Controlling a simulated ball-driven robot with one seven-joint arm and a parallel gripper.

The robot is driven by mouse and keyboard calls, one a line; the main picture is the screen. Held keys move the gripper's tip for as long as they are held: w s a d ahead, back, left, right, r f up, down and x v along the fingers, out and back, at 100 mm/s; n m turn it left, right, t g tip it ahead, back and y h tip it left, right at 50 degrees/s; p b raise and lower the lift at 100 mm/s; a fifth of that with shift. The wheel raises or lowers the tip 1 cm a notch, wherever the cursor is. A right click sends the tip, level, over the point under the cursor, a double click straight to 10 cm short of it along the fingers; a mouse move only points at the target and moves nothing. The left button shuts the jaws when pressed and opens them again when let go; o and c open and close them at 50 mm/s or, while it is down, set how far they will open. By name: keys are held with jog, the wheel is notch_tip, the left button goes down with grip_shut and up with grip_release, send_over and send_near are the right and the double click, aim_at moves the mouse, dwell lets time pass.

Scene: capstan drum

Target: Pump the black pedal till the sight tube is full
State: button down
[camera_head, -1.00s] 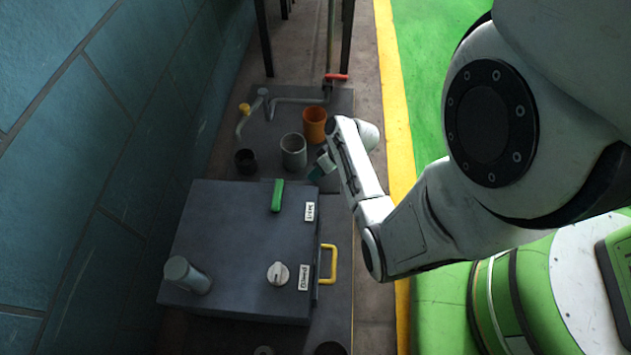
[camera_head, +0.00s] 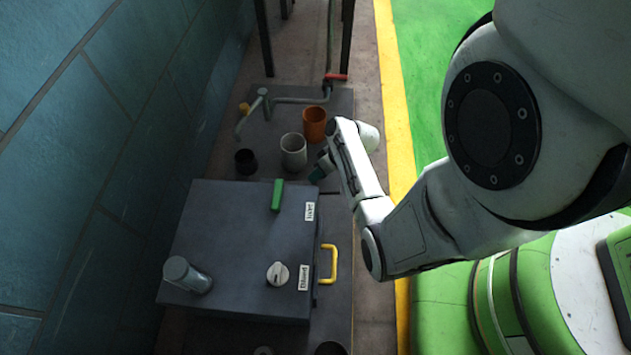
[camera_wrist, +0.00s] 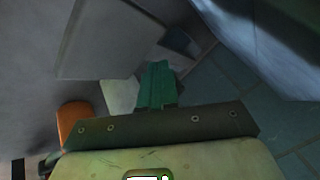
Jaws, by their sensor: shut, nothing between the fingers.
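A short clear-grey cylinder (camera_head: 188,275) stands on the near left corner of the dark grey box in the head view; it may be the sight tube, and I cannot read a level in it. I cannot make out a black pedal in either view. My gripper (camera_head: 318,174) is low beyond the far right corner of the box, just right of the grey cup, partly hidden by my wrist. In the wrist view its teal fingers (camera_wrist: 157,82) are together, with nothing between them.
The box (camera_head: 235,235) carries a green lever (camera_head: 277,196), a white knob (camera_head: 278,273) and a yellow side handle (camera_head: 328,264). Beyond it stand a grey cup (camera_head: 293,151), an orange cup (camera_head: 314,124), a small black cup (camera_head: 246,161) and pipework with a red handle (camera_head: 337,77). A wall (camera_head: 70,170) closes the left.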

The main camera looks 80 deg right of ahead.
aim_at(319, 182)
jog(key=shift+s+a+f+b, duration=0.1)
jog(key=shift+s+f+b, duration=0.2)
jog(key=shift+f+b, duration=0.55)
jog(key=shift+s+d+f+b, duration=0.1)
jog(key=shift+s+f+b, duration=0.3)
jog(key=shift+f, duration=0.7)
jog(key=shift+s+a+f+b, duration=0.1)
jog(key=shift+s+f+b, duration=0.1)
jog(key=shift+f+b, duration=0.7)
dwell(2.5)
dwell(0.3)
jog(key=shift+w+r+p, duration=0.2)
jog(key=shift+r+p, duration=1.1)
jog(key=shift+p, duration=0.2)
jog(key=shift+w+r+p, duration=0.3)
jog(key=shift+r+p, duration=0.65)
jog(key=shift+w+r+p, duration=0.3)
jog(key=shift+r+p, duration=0.6)
jog(key=shift+r, duration=0.05)
jog(key=shift+f, duration=0.2)
jog(key=shift+f, duration=0.15)
